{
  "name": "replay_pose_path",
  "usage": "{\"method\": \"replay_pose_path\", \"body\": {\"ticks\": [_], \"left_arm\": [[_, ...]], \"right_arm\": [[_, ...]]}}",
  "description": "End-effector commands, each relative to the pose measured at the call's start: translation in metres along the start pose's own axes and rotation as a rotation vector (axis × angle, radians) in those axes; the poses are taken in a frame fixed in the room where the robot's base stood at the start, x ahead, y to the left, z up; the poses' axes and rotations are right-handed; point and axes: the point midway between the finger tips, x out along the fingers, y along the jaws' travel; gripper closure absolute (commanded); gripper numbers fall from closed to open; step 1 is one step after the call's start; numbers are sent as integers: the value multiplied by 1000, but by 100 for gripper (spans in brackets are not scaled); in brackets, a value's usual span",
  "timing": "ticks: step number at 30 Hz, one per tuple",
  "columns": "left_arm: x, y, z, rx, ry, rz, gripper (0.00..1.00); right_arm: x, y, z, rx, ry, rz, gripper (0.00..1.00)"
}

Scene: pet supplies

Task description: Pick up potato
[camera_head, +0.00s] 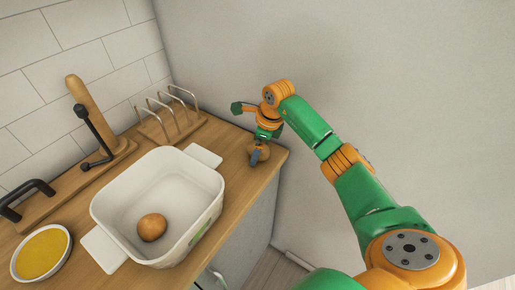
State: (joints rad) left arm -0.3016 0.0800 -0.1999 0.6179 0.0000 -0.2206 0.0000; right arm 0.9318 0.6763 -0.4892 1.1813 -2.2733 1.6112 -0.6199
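A brown, rounded potato (152,227) lies on the floor of a white rectangular dish (205,178) with two side handles. The dish stands on the wooden counter. My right gripper (257,157) points down over the right end of the counter, to the right of the dish and well apart from the potato. Its fingers are small and partly hidden by the wrist, so I cannot tell if they are open or shut, or if they hold anything. My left gripper is not in view.
A wooden rack with metal loops (172,122) stands behind the dish. A black tap-like fixture (95,135) and a wooden board (60,195) are at the left. A round bowl with yellow contents (41,253) sits at the front left. A wall closes off the right.

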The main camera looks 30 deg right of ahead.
Motion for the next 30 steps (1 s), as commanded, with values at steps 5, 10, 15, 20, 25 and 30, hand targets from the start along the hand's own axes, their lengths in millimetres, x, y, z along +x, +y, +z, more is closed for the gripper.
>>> {"method": "replay_pose_path", "body": {"ticks": [5,10,15,20,25,30], "left_arm": [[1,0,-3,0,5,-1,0],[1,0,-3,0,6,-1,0],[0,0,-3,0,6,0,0],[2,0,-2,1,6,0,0],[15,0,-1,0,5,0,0],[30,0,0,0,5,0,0]], "right_arm": [[0,0,0,0,-1,0,27],[0,0,0,0,-1,-1,73],[-1,0,0,0,-2,-1,92],[-2,-1,1,0,-3,-2,92],[-18,-4,5,0,-5,-6,92],[-65,10,-2,-3,-7,-10,92]]}}
